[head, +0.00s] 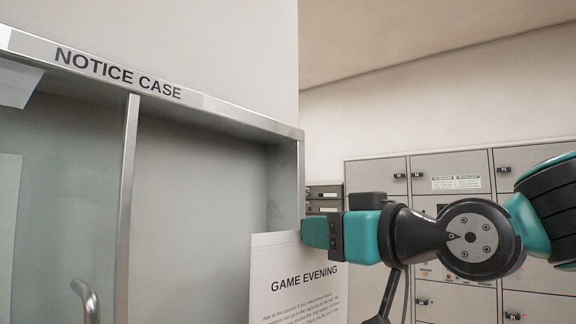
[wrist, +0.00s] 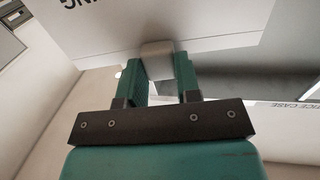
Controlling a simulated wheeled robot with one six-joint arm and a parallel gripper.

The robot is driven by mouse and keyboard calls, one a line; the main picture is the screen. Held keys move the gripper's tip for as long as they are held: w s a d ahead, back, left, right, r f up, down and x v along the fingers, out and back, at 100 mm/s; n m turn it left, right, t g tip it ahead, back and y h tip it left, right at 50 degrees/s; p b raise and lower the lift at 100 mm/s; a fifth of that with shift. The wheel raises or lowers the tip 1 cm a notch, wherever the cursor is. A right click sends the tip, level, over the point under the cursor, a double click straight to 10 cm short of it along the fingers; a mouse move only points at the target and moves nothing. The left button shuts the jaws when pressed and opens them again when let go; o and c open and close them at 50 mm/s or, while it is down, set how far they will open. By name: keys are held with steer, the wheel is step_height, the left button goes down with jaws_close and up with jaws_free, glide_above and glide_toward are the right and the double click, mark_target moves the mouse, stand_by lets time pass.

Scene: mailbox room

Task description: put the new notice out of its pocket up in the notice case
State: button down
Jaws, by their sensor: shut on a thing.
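The new notice (head: 278,258), a white sheet headed GAME EVENING, hangs upright from my gripper (head: 309,232) in the head view. Its lower part is cut off by the picture edge. In the wrist view, my gripper's teal fingers (wrist: 162,75) are shut on a pale block (wrist: 157,58) at the edge of the white notice (wrist: 105,28). The notice case (head: 205,190) fills the left of the head view. Its right part looks open and bare. The notice is in front of the case's right end; whether it touches the back panel I cannot tell. The pocket is not in view.
A glass pane with a metal frame post (head: 128,200) and a curved handle (head: 86,300) covers the case's left part, with white papers (head: 10,225) behind it. Grey mailboxes (head: 455,185) stand on the wall at the right.

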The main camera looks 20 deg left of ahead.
steer(key=s+a+r+n+g+y+p, duration=0.1)
steer(key=s+a+r+n+g+p, duration=0.15)
steer(key=s+r, duration=0.3)
steer(key=p, duration=0.3)
glide_toward(212, 191)
steer(key=shift+x, duration=1.35)
steer(key=shift+g+x, duration=0.25)
steer(key=shift+x, duration=1.05)
steer(key=shift+b, duration=0.45)
steer(key=shift+w+a, duration=0.25)
steer(key=shift+a, duration=0.2)
steer(key=c, duration=0.7)
jaws_free()
steer(key=shift+c, duration=0.2)
